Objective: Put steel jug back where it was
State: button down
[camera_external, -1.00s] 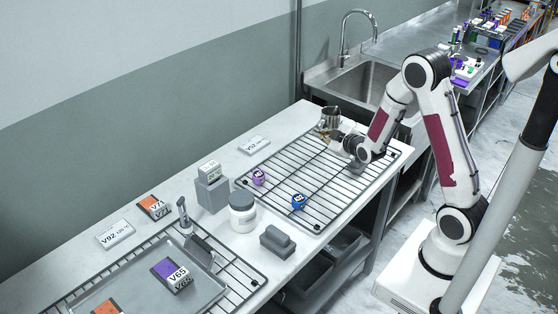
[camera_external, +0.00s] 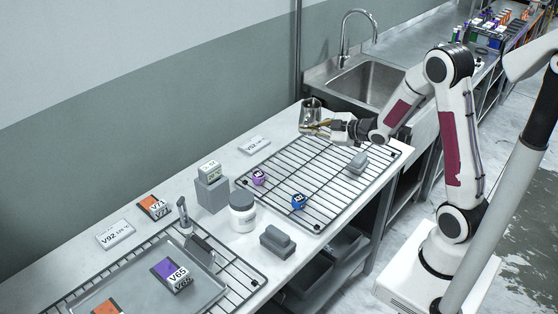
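The steel jug (camera_external: 308,112) is a shiny metal vessel near the far end of the table, by the wall side. It looks upright and appears raised above the table top. My gripper (camera_external: 322,127) reaches in from the right, with its fingers at the jug's lower right side. The fingers appear shut on the jug, though their far side is hidden.
A black wire rack (camera_external: 300,170) lies below my gripper, with a grey block (camera_external: 357,162), a purple item (camera_external: 258,177) and a blue item (camera_external: 299,201) on it. A white label card (camera_external: 254,145) lies left of the jug. A sink (camera_external: 368,80) is behind.

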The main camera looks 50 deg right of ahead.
jog(key=shift+s+a+r+n+y, duration=0.1)
jog(key=shift+s+a+n+y, duration=0.05)
jog(key=shift+a+n+y, duration=0.2)
jog(key=s+a+f+n+g+y, duration=0.1)
jog(key=s+a+f+n+y, duration=0.1)
jog(key=a, duration=0.4)
jog(key=shift+s+n+g+y, duration=0.3)
jog(key=shift+s+n+y, duration=0.25)
jog(key=shift+y, duration=0.3)
jog(key=shift+f, duration=0.1)
jog(key=shift+f, duration=2.9)
jog(key=shift+f, duration=2.1)
jog(key=shift+f, duration=0.1)
